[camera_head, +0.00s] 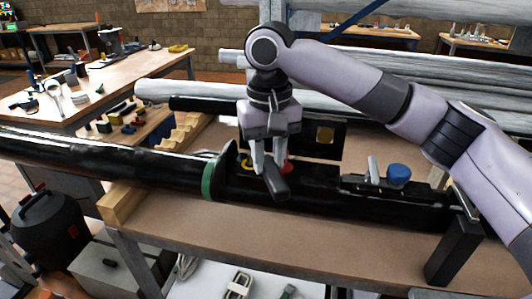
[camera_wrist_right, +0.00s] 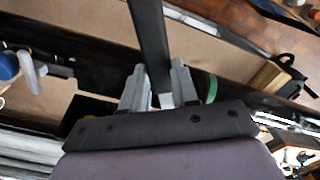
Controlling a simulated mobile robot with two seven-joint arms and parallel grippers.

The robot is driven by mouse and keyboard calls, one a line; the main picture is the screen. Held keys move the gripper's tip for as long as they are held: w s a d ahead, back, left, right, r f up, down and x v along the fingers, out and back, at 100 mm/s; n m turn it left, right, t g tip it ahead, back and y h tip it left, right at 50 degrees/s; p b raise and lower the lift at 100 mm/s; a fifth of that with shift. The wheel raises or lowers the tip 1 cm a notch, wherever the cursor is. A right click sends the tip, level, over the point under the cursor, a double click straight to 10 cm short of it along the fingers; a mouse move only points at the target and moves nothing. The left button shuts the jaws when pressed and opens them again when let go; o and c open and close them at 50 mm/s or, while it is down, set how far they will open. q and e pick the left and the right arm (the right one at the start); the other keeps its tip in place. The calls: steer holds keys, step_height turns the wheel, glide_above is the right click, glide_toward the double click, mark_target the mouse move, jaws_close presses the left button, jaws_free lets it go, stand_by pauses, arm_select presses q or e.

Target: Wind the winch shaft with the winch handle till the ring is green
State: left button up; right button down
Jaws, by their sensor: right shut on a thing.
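My right gripper (camera_head: 268,168) points down at the black mast (camera_head: 330,205) and is shut on a dark bar, which looks like the winch handle (camera_head: 275,187). In the right wrist view the handle (camera_wrist_right: 150,40) runs up from between the two grey fingers (camera_wrist_right: 160,95). A bit of red (camera_head: 286,166) and a bit of yellow (camera_head: 247,164) show beside the fingers; I cannot tell which belongs to the ring. The winch shaft is hidden behind the gripper and handle. A green band (camera_head: 208,181) circles the mast at the flange. My left gripper is out of view.
A blue knob (camera_head: 398,174) and a grey upright lever (camera_head: 373,167) stand on the mast to the right. Wooden blocks (camera_head: 121,201) cradle the mast on the bench (camera_head: 300,240). Grey pipes (camera_head: 190,90) lie behind. The bench's front strip is bare.

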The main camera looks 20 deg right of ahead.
steer(key=shift+f, duration=0.15)
steer(key=shift+f, duration=3)
steer(key=w+a+m, duration=0.4)
steer(key=a+m, duration=0.4)
steer(key=a, duration=0.1)
stand_by(0.9)
steer(key=shift+d, duration=0.1)
